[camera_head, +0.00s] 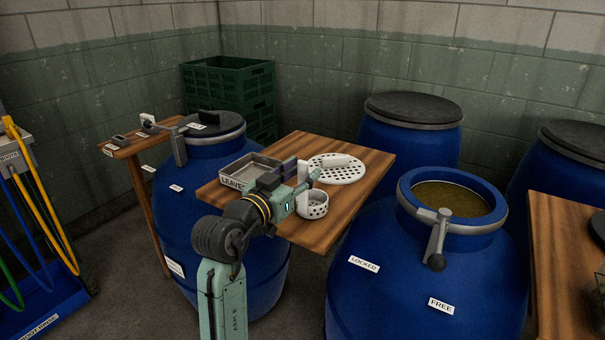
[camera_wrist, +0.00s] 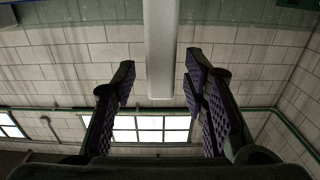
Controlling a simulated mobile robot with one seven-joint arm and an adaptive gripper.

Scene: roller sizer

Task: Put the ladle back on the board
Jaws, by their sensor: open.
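The ladle (camera_head: 314,211) is a white perforated cup with a pale upright handle. It is over the right front part of the wooden board (camera_head: 372,165) and appears to stand on it, though its underside contact is not clear. My gripper (camera_head: 300,178) is at the handle, above the cup, with its fingers apart. In the wrist view a pale grey bar, likely the handle (camera_wrist: 160,50), comes down between the spread fingers (camera_wrist: 160,92), with gaps on both sides. My gripper partly hides the handle in the head view.
A metal tray (camera_head: 232,172) labelled LEAVES and a white perforated disc (camera_head: 343,172) with a grip lie on the board. Right of it stands an open blue drum (camera_head: 400,275) of brownish contents, with a lever (camera_head: 438,238). Closed drums (camera_head: 410,140) and green crates (camera_head: 227,80) stand behind.

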